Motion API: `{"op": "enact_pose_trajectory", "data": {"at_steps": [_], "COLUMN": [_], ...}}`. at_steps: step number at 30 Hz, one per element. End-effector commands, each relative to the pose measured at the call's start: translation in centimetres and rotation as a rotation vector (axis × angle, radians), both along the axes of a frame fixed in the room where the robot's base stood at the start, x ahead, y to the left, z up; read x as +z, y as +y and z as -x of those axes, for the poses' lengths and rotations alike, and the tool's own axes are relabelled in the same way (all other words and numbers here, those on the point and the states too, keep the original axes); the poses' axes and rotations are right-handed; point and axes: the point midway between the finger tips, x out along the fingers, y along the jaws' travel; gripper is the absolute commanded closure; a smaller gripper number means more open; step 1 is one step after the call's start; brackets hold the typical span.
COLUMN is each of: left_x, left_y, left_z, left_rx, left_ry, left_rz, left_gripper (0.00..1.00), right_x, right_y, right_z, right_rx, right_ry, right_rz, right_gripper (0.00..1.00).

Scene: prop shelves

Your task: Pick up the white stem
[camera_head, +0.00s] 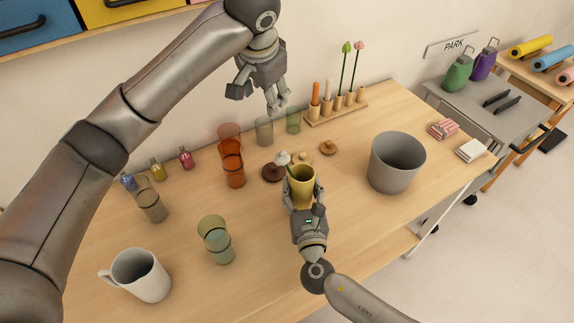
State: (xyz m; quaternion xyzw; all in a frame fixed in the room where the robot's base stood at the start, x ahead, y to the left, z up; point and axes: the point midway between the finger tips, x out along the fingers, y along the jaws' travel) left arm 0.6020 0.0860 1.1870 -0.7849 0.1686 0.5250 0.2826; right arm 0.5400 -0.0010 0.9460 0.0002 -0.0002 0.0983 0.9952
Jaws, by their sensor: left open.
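A yellow vase (302,173) is upright near the middle of the table. A white stem (283,158), with a pale bloom at its top, leans out of the vase toward the left; its lower end is hidden inside. My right gripper (302,194) comes from the front with its fingers on both sides of the vase, shut on it. My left gripper (278,106) is open and empty, pointing down above the back of the table, behind the white stem and apart from it.
A wooden rack (336,112) with upright sticks and tulips stands at the back. Glass cups, including an orange one (232,164), stand left of the vase. A grey bucket (396,162) stands right, a white mug (139,275) front left. Wooden lids (328,148) lie behind the vase.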

Motion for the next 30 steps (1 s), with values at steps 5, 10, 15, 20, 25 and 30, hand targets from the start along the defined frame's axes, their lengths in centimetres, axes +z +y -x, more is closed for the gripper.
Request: {"op": "enact_pose_trajectory", "data": {"at_steps": [5, 10, 15, 20, 25, 30], "left_x": [4.8, 3.6, 3.0, 2.5, 0.0, -2.8], "left_y": [-2.3, -3.4, -3.8, -3.9, -3.8, -3.8], "left_z": [1.6, 5.7, 8.7, 10.1, 10.1, 9.7], "left_rx": [-0.209, -0.469, -0.64, -0.713, -0.726, -0.724], "left_ry": [-0.031, 0.126, 0.234, 0.282, 0.294, 0.291], "left_rz": [-0.159, -0.186, -0.187, -0.184, -0.182, -0.182], "left_gripper": [0.49, 0.49, 0.49, 0.49, 0.49, 0.49], "right_x": [-0.1, 0.0, 0.0, 0.0, 0.0, 0.0], "right_y": [0.0, 0.0, 0.0, 0.0, 0.0, 0.0], "right_z": [0.0, 0.0, 0.0, 0.0, 0.0, 0.0], "right_rx": [0.0, 0.0, 0.0, 0.001, 0.0, 0.0], "right_ry": [0.0, 0.0, 0.0, 0.0, 0.0, 0.0], "right_rz": [0.0, 0.0, -0.001, -0.001, -0.001, -0.001], "right_gripper": [0.66, 0.66, 0.66, 0.66, 0.66, 0.66]}}
